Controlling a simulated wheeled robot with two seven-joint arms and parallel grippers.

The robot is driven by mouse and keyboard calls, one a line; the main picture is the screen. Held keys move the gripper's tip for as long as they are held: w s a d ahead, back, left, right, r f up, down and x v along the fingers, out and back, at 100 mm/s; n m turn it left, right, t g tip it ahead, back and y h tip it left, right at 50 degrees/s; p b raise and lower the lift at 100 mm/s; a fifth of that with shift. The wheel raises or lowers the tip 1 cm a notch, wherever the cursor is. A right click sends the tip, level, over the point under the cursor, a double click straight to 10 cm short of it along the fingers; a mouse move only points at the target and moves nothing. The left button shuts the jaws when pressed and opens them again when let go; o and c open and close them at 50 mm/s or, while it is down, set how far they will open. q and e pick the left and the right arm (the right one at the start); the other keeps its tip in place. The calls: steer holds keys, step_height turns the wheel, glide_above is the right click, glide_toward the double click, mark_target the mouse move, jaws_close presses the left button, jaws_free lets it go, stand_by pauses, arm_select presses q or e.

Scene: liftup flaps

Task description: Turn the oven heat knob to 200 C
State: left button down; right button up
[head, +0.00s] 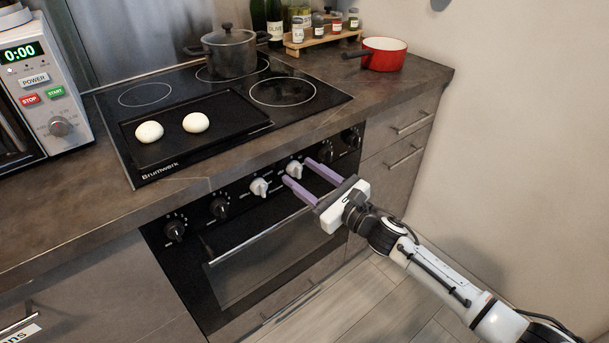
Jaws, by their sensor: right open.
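The oven's black control panel carries a row of knobs: two white ones in the middle, the left white knob (259,187) and the right white knob (294,169), with black knobs on both sides. The labels are too small to read, so I cannot tell which knob sets the heat or its value. My right gripper (299,171) is open, with its two purple fingers pointing at the panel. In the picture its fingertips lie on either side of the right white knob; I cannot tell whether they touch it. My left gripper is not in view.
The oven door handle (257,236) runs below the knobs. Above is a cooktop (155,172) with a black tray (225,112) holding two white buns and a dark pot (230,55). A red pan (385,55) stands right, a microwave (48,75) left.

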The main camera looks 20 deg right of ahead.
steer(key=c, duration=1.1)
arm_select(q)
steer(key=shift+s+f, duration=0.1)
arm_select(e)
steer(key=shift+o, duration=0.3)
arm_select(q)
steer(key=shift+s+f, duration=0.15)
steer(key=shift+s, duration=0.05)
arm_select(e)
steer(key=shift+m, duration=0.3)
